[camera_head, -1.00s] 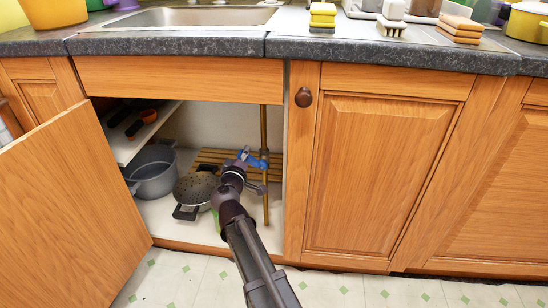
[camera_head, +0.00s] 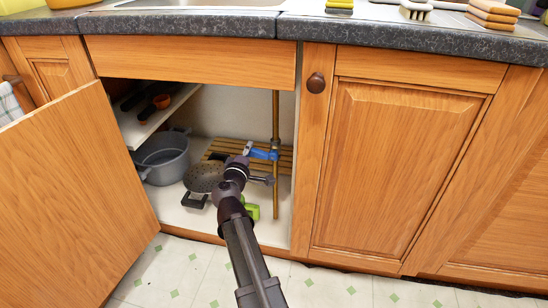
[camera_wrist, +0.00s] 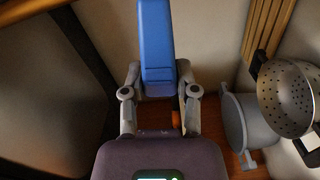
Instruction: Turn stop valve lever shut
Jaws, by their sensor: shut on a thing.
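The stop valve's blue lever (camera_head: 265,154) is inside the open cupboard under the sink, at a vertical brass pipe (camera_head: 276,195). It lies roughly across the pipe, near level, with its left end at my gripper (camera_head: 247,150). In the wrist view the lever (camera_wrist: 156,45) stands straight ahead, with its near end between the two fingers of my gripper (camera_wrist: 158,84). The gripper is shut on the lever. The valve body is small and partly hidden, and the contact itself is hard to make out in the head view.
A grey pot (camera_head: 168,160) and a colander (camera_head: 203,178) stand left of my arm; the colander (camera_wrist: 288,98) is at right in the wrist view. A slatted wooden rack (camera_head: 222,147) is behind. A green object (camera_head: 251,210) sits beside my arm. The open door (camera_head: 75,200) bounds the left.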

